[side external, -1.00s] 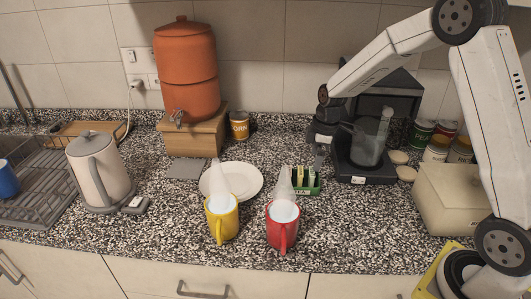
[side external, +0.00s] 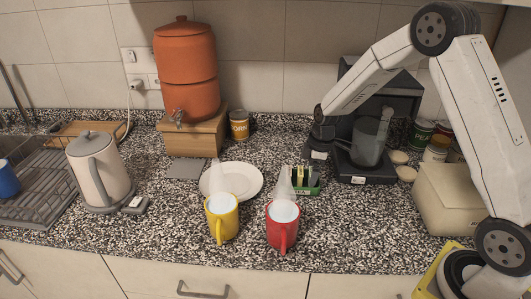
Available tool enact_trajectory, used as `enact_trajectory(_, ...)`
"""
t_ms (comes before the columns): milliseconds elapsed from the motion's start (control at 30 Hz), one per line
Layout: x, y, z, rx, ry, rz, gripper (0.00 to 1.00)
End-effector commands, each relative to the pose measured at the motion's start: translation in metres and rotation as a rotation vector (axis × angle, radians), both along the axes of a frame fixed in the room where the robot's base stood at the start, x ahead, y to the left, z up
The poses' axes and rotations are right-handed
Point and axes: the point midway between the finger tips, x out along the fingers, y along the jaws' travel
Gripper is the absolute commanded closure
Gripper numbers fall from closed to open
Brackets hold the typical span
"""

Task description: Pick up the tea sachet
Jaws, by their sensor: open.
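The tea sachets (side external: 306,175) stand upright in a small green box (side external: 313,191) behind the red mug, with pale and dark edges showing. Steam partly veils the box's left side. My gripper (side external: 315,162) is open and points down just behind and above the sachets. It is small in this view, and I cannot tell whether its fingers touch a sachet.
A red mug (side external: 282,225) and a yellow mug (side external: 222,217) steam in front. A white plate (side external: 248,177) lies left of the box. A coffee machine (side external: 372,173) with a glass jug stands close on the right. Bare counter lies right of the red mug.

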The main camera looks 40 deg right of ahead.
Motion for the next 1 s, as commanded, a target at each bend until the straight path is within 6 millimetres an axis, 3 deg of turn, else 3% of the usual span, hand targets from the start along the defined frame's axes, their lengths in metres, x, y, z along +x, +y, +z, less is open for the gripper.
enact_trajectory(133,0.000,0.000,0.000,0.000,0.000,0.000,0.00)
enact_trajectory(167,0.000,0.000,0.000,0.000,0.000,0.000,0.06)
enact_trajectory(400,0.000,0.000,0.000,0.000,0.000,0.000,0.82)
enact_trajectory(767,0.000,0.000,0.003,0.000,-0.001,0.000,0.83)
enact_trajectory(1000,0.001,0.000,0.019,0.000,-0.003,0.001,0.83)
